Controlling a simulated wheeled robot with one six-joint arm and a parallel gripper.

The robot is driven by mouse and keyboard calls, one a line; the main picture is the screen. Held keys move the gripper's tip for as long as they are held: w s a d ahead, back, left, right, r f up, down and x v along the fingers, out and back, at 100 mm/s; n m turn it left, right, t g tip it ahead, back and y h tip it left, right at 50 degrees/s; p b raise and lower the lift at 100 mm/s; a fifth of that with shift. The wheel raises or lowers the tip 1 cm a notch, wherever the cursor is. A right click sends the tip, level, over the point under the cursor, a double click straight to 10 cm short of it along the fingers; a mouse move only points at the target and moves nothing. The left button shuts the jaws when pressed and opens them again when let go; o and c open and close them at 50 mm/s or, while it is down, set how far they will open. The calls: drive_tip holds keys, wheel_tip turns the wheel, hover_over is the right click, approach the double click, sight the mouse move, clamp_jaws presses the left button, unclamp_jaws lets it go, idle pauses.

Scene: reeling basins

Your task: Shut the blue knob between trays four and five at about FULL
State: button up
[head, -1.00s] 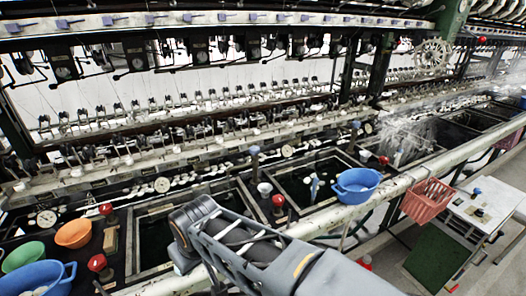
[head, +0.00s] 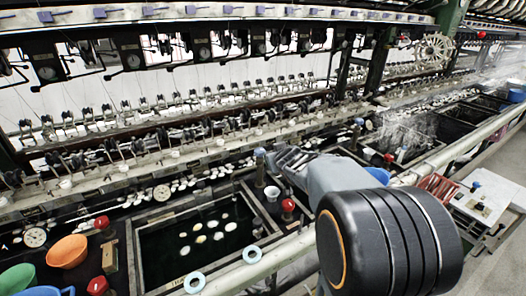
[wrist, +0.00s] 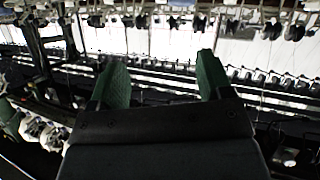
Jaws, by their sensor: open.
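A blue knob (head: 259,153) stands on a post at the back of the divider between two basins, with a pale cup (head: 271,193) in front of it. Another blue knob (head: 358,122) stands farther right. I cannot read tray numbers or a FULL mark, so I cannot tell which knob is the named one. My arm reaches over the basins, and my gripper (head: 288,158) is just right of the nearer blue knob, apparently apart from it. In the wrist view my gripper (wrist: 160,82) is open, with two green fingers and nothing between them. No blue knob is clear there.
Red knobs stand near the arm (head: 288,205) and at left (head: 101,222). A dark basin (head: 138,262) holds several white cocoons. An orange bowl (head: 67,251) and a green bowl (head: 18,280) sit at left. A pale rail (head: 225,276) crosses in front. Reeling machinery stands close behind.

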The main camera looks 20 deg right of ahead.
drive_tip(key=w+d+f+n+t+y, duration=0.1)
drive_tip(key=w+d+n+t+y, duration=0.1)
drive_tip(key=w+d+t+y, duration=0.3)
drive_tip(key=n+g+y, duration=0.2)
drive_tip(key=n+y, duration=0.3)
drive_tip(key=y, duration=0.3)
approach(260, 149)
drive_tip(key=p+x, duration=0.1)
drive_tip(key=x, duration=0.4)
drive_tip(key=p+x, duration=0.1)
drive_tip(key=x, duration=0.4)
drive_tip(key=shift+s+a+f, duration=0.1)
drive_tip(key=shift+f, duration=0.1)
drive_tip(key=shift+m+h, duration=0.3)
drive_tip(key=shift+h, duration=0.1)
drive_tip(key=c, duration=0.9)
